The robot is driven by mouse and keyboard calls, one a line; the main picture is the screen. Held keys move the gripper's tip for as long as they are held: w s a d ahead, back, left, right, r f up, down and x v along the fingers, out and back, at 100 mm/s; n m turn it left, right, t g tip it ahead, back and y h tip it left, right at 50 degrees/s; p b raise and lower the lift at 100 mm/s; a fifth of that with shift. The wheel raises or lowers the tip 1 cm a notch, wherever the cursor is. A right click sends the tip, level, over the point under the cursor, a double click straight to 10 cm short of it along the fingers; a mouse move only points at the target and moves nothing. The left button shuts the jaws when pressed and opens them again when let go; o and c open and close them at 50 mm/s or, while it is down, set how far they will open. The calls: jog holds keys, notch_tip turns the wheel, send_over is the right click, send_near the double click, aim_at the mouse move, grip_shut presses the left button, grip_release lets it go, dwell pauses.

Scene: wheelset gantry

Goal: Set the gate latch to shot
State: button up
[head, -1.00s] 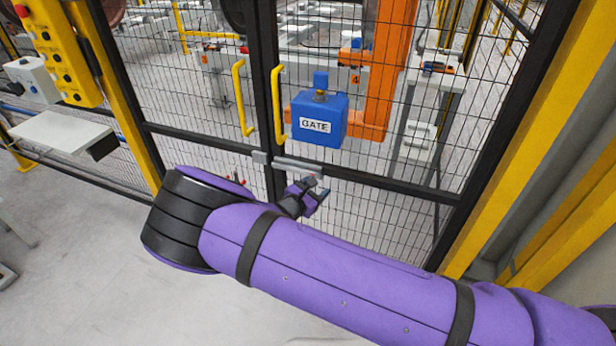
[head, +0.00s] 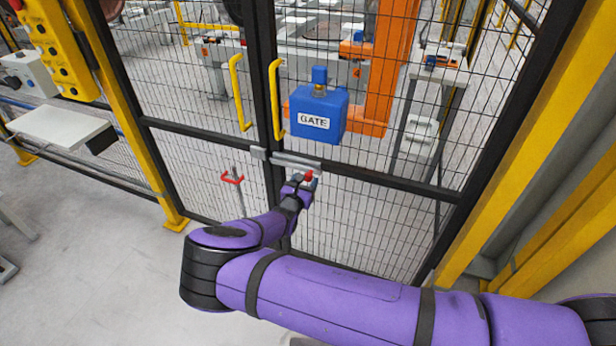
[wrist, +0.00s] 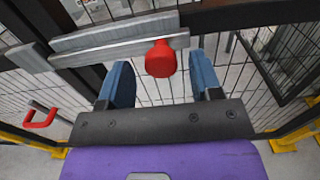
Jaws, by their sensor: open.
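The gate latch is a grey metal bar (head: 296,161) on the gate's dark crossbar, with a red knob (head: 309,176) near its right end. In the wrist view the bar (wrist: 110,40) runs across the upper left and the red knob (wrist: 160,59) stands out toward me. A grey keeper plate (wrist: 28,59) is on the left, by the dark post. My gripper (head: 300,186) is just below the bar in the head view. In the wrist view my gripper (wrist: 160,80) is open, its two blue fingers on either side of the knob, with gaps showing. I cannot tell the exact depth between fingertips and knob.
A blue box marked GATE (head: 318,115) hangs on the mesh above the latch. Two yellow handles (head: 278,100) flank the gate's join. A red fork-shaped part (head: 232,179) is low on the left panel. Yellow posts (head: 520,150) stand at right.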

aim_at(294, 166)
jog(key=shift+x, duration=1.45)
grip_shut()
jog(key=a, duration=0.2)
jog(key=w+a, duration=0.1)
jog(key=a, duration=0.1)
jog(key=w+a, duration=0.1)
jog(key=a, duration=0.1)
jog(key=shift+a, duration=0.1)
grip_release()
